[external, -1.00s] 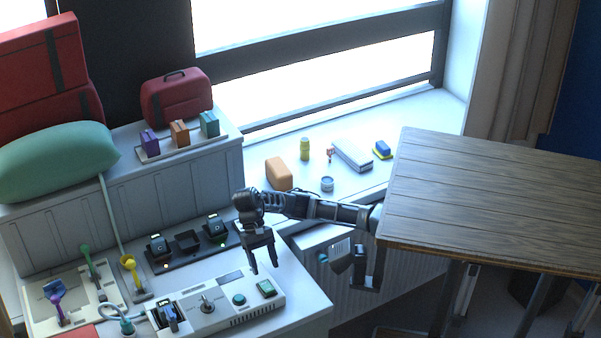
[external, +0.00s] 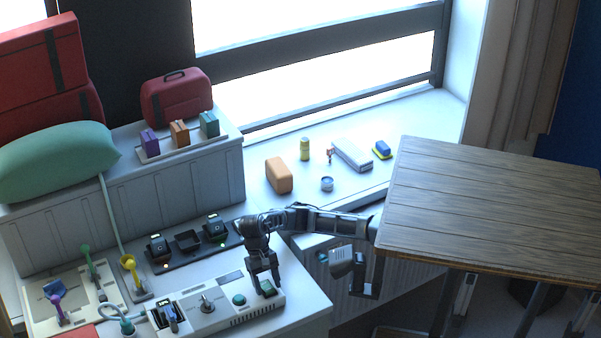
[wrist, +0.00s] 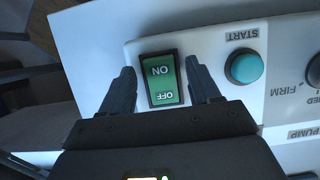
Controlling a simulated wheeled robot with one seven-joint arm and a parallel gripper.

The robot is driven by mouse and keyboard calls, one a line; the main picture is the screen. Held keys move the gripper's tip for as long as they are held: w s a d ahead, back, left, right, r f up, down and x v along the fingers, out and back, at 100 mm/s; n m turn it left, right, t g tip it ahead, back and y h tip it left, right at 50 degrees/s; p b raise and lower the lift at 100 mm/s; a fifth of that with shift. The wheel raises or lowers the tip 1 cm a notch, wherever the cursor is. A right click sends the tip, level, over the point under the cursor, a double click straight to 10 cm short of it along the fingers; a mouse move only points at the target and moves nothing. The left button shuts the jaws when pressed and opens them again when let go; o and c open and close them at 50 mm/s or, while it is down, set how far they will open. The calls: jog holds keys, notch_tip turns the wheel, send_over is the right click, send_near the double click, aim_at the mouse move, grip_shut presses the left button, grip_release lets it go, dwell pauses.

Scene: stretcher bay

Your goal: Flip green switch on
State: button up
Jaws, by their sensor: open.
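The green rocker switch (wrist: 164,80), marked ON and OFF in a black frame, sits at the right end of the white control box (external: 222,313). In the external view the switch (external: 267,288) is partly behind my fingers. My gripper (external: 264,287) points down over it, jaws open. In the wrist view my gripper (wrist: 166,82) has one finger on each side of the switch, with nothing between them but the switch below. I cannot tell whether the fingertips touch the box. Which half of the rocker is pressed is not clear.
A teal START button (wrist: 244,67) is beside the switch. A dark knob (external: 207,303) and a lever unit (external: 168,318) are farther left on the box. A black charger strip (external: 188,243) lies behind. A wooden tabletop (external: 490,205) stands at right.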

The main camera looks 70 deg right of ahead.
aim_at(268, 288)
jog(key=c, duration=1)
jog(key=shift+s+a+f+t+h+b, duration=0.1)
jog(key=shift+s+a+t+h+b, duration=0.1)
jog(key=shift+t+h, duration=0.45)
jog(key=shift+s+a+t+h+b, duration=0.1)
jog(key=shift+t+h+b, duration=0.05)
jog(key=shift+t+h, duration=0.5)
jog(key=shift+c, duration=0.3)
jog(key=o, duration=1.1)
jog(key=shift+c, duration=0.2)
jog(key=r+p, duration=0.1)
jog(key=r, duration=0.6)
jog(key=shift+w+d+r+p, duration=0.15)
jog(key=shift+w+r+p, duration=0.05)
jog(key=shift+r+p, duration=0.2)
